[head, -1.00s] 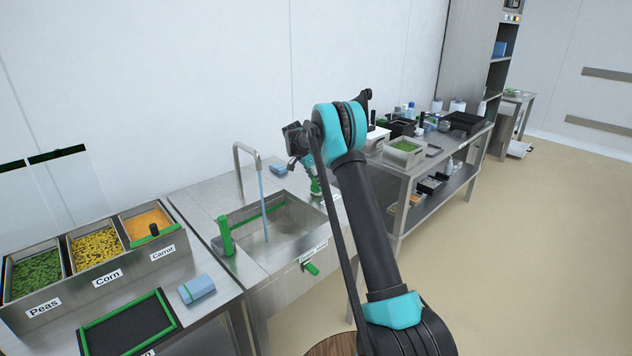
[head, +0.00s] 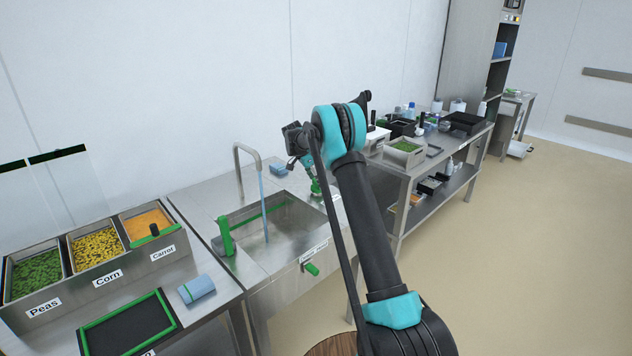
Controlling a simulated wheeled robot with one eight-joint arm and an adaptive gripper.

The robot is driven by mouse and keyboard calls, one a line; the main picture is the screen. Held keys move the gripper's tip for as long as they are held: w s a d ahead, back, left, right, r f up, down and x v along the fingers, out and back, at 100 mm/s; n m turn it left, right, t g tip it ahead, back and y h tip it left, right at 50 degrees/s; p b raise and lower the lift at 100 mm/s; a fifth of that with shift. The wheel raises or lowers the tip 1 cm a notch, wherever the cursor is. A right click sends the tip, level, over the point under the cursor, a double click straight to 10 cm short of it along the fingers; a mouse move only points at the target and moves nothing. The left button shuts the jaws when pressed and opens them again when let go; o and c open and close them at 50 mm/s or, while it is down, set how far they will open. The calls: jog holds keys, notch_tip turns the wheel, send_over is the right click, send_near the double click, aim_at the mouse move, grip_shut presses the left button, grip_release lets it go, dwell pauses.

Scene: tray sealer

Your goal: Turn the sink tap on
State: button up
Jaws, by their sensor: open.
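The sink tap (head: 241,170) is a grey bent spout standing behind the steel sink basin (head: 287,221). A blue stream of water (head: 264,205) runs from the spout into the basin. A green lever (head: 312,268) sticks out from the labelled front of the sink. A green upright handle (head: 226,236) stands at the basin's left edge. My gripper (head: 314,184) hangs over the basin's right back edge, small and partly hidden by my arm, apart from the spout and the front lever. It is open; I see nothing in it.
Left of the sink are bins of peas (head: 36,275), corn (head: 96,249) and carrot (head: 150,222), a green-framed black tray (head: 127,325) and a blue cloth roll (head: 197,289). A crowded steel table (head: 410,168) stands to the right. Floor to the right is clear.

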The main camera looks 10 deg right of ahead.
jog(key=v, duration=1.2)
jog(key=s+d+r+n+t+y, duration=0.1)
jog(key=s+d+n, duration=0.3)
jog(key=s, duration=0.9)
jog(key=s+d+n+y, duration=0.2)
jog(key=s+d+n, duration=0.2)
jog(key=s, duration=0.8)
jog(key=s+f+n+t, duration=0.1)
jog(key=s+f+n, duration=0.2)
jog(key=s, duration=1.1)
jog(key=s+f+n+y, duration=0.1)
jog(key=s+f+n, duration=0.2)
jog(key=s+f, duration=0.4)
jog(key=s+d, duration=0.1)
jog(key=s, duration=0.7)
jog(key=shift+f+t, duration=0.25)
jog(key=shift+t, duration=0.15)
